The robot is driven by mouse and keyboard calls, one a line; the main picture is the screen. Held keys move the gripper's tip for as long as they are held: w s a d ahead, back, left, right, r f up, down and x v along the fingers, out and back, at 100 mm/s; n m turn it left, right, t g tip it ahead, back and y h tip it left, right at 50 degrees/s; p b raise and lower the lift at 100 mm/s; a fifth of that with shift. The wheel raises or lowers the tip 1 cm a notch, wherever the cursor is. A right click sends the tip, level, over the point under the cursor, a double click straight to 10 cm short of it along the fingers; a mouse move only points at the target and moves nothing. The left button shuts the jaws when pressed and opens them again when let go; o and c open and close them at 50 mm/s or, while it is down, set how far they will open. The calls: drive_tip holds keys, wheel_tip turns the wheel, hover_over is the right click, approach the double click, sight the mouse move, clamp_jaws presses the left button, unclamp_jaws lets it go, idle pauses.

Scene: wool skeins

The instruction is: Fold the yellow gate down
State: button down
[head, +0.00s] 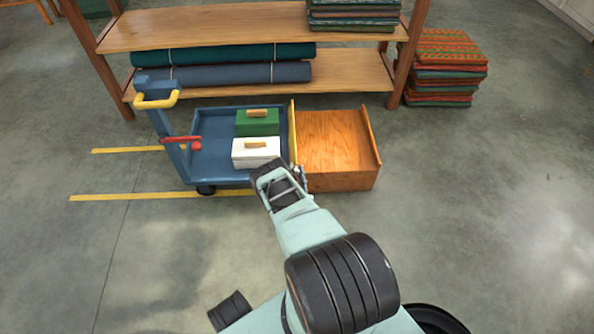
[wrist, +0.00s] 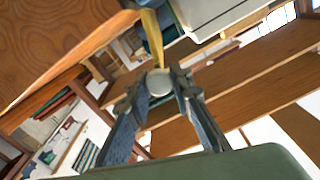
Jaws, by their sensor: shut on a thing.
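The yellow gate (head: 292,130) stands upright at the right end of the blue cart (head: 208,165), seen nearly edge-on. In the wrist view the gate (wrist: 152,36) is a yellow strip running up from between my fingers. My gripper (head: 300,180) is at the gate's near end. In the wrist view my gripper (wrist: 160,88) is shut on a pale round knob (wrist: 159,80) at the end of the yellow strip. My arm hides part of the cart's near right corner.
A green box (head: 257,127) and a white box (head: 245,157) sit in the cart. An open wooden bin (head: 338,138) stands close against the gate's right side. A shelf (head: 350,72) with cloth rolls is behind. Folded textiles (head: 440,75) are stacked at right. Floor in front is clear.

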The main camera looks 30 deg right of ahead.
drive_tip(key=shift+s+d+f+m+b, duration=0.2)
drive_tip(key=shift+d+m, duration=0.25)
drive_tip(key=shift+m, duration=0.3)
drive_tip(key=shift+s+d+f+m+b, duration=0.1)
drive_tip(key=shift+s+d+f+m, duration=0.15)
drive_tip(key=shift+d+m, duration=0.4)
drive_tip(key=shift+s+d+f+m+b, duration=0.1)
drive_tip(key=shift+s+d+f+m, duration=0.15)
drive_tip(key=shift+m, duration=0.65)
drive_tip(key=c, duration=1.7)
unclamp_jaws()
drive_tip(key=shift+c, duration=0.2)
wheel_tip(320, 180, up, 10)
